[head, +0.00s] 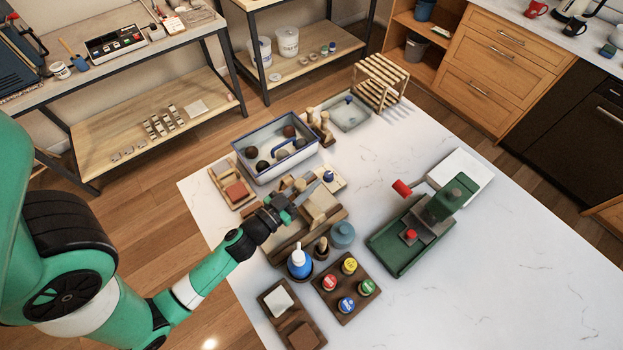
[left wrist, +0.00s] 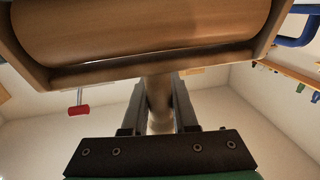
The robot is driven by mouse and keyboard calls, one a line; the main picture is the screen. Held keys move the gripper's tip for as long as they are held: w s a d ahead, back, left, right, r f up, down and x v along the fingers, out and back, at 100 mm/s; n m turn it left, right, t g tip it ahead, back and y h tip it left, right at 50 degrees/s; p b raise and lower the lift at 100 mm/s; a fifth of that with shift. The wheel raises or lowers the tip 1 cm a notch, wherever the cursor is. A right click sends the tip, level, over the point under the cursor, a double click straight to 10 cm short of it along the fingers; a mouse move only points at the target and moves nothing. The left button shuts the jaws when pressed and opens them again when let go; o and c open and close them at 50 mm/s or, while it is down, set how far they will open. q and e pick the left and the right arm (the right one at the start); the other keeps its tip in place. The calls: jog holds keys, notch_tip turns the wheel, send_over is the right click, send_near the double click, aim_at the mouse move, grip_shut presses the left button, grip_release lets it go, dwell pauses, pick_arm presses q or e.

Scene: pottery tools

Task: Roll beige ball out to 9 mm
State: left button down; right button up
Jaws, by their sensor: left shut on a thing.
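My left gripper (head: 284,207) is shut on the handle of a wooden roller, over the wooden work board (head: 290,250). In the left wrist view the two fingers of the gripper (left wrist: 160,90) sit on either side of the wooden handle (left wrist: 159,98), and the large wooden roller (left wrist: 150,30) fills the top. In the head view the pale wooden roller (head: 318,204) lies just beyond the fingertips. I cannot make out a beige ball; it may be hidden by the roller or gripper. My right gripper is not in view.
A white blue-rimmed tray (head: 275,171) with several dark balls stands behind the board. A green press with a red-knobbed lever (head: 410,245) stands right. A blue bottle (head: 299,262) and a rack of colored jars (head: 345,311) are in front. The table's right side is clear.

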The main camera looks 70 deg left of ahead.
pick_arm(q)
jog(key=shift+f, duration=0.1)
jog(key=shift+s+d+f, duration=0.1)
jog(key=shift+s+d, duration=0.05)
jog(key=shift+s, duration=0.4)
jog(key=shift+w, duration=0.15)
jog(key=shift+w+f, duration=0.1)
jog(key=shift+w, duration=0.35)
jog(key=shift+b+x, duration=0.3)
jog(key=shift+x, duration=0.55)
jog(key=shift+f, duration=0.15)
jog(key=shift+s, duration=0.1)
